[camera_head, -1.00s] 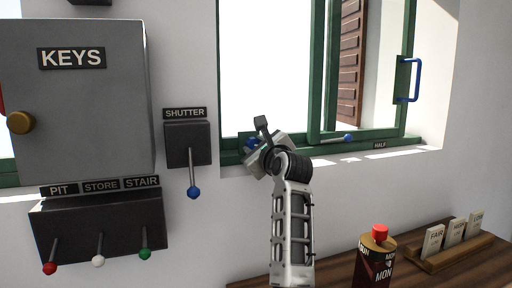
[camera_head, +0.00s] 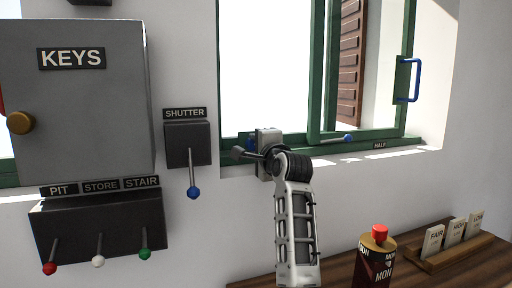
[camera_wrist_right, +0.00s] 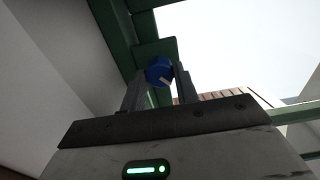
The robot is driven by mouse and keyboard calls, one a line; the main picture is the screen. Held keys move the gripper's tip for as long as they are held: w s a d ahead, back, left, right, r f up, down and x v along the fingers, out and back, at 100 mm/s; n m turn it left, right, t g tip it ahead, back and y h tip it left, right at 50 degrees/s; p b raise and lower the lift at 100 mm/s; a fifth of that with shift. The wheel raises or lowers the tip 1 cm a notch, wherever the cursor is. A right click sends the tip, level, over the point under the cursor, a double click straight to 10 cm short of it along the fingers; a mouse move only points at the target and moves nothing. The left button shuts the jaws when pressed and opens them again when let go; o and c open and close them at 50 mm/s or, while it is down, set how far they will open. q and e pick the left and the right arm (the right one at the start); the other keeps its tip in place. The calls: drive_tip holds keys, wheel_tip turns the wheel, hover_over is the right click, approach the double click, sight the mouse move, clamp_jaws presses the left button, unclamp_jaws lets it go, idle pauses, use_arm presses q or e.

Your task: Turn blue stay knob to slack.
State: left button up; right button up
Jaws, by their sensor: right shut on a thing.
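The blue stay knob (camera_wrist_right: 159,68) is a round knob with a pale mark, on a green plate at the lower left of the window frame. In the head view only a small part of the knob (camera_head: 250,142) shows behind my right gripper (camera_head: 262,148). In the wrist view the right gripper (camera_wrist_right: 160,82) has its two fingers on either side of the knob, shut on it. A label for the knob is not visible. My left gripper is not in view.
A shutter lever with a blue ball (camera_head: 193,192) hangs left of my arm. A blue-tipped lever (camera_head: 347,138) lies on the sill by a HALF label (camera_head: 380,145). Below right, a red-topped can (camera_head: 377,256) and a card rack (camera_head: 457,252) stand on the wooden table.

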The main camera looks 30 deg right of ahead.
drive_tip(key=n, duration=0.5)
drive_tip(key=shift+f+n, duration=0.1)
drive_tip(key=shift+n, duration=2.4)
drive_tip(key=o, duration=1)
